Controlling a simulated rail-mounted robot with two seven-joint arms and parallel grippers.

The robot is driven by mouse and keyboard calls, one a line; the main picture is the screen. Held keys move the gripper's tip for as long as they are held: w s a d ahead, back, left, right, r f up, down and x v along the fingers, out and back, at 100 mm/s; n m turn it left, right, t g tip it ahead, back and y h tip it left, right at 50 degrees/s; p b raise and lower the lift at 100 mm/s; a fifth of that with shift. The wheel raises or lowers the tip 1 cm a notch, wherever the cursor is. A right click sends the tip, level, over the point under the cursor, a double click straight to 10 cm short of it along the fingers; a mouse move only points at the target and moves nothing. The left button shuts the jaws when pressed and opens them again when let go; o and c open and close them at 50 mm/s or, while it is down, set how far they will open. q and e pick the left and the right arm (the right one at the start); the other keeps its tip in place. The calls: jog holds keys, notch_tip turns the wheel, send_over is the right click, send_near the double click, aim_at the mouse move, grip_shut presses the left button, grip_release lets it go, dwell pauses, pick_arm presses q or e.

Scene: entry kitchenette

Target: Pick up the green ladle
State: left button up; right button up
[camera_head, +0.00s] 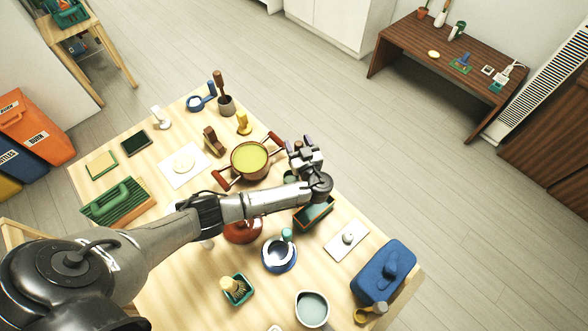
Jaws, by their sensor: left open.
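My left gripper (300,143) is open, above the far right part of the light wooden table (185,265), just right of the pot. I see nothing between its fingers. I cannot clearly make out a green ladle. A small dark green thing (290,176) shows under my left wrist, mostly hidden, and I cannot tell what it is. The brown pot (236,170) with two red-brown handles holds yellow-green contents, and no ladle handle rises from it. My right gripper is not in view.
My left arm crosses above the table and hides its middle. A green-lined box (315,213), a blue dish (279,267) with a teal-topped item, and a blue lidded container (384,272) stand to the right. A green rack (118,203) stands left. Open floor lies beyond the table.

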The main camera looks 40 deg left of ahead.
pick_arm(q)
jog(key=shift+w+a, duration=0.25)
jog(key=shift+a, duration=0.2)
jog(key=c, duration=1)
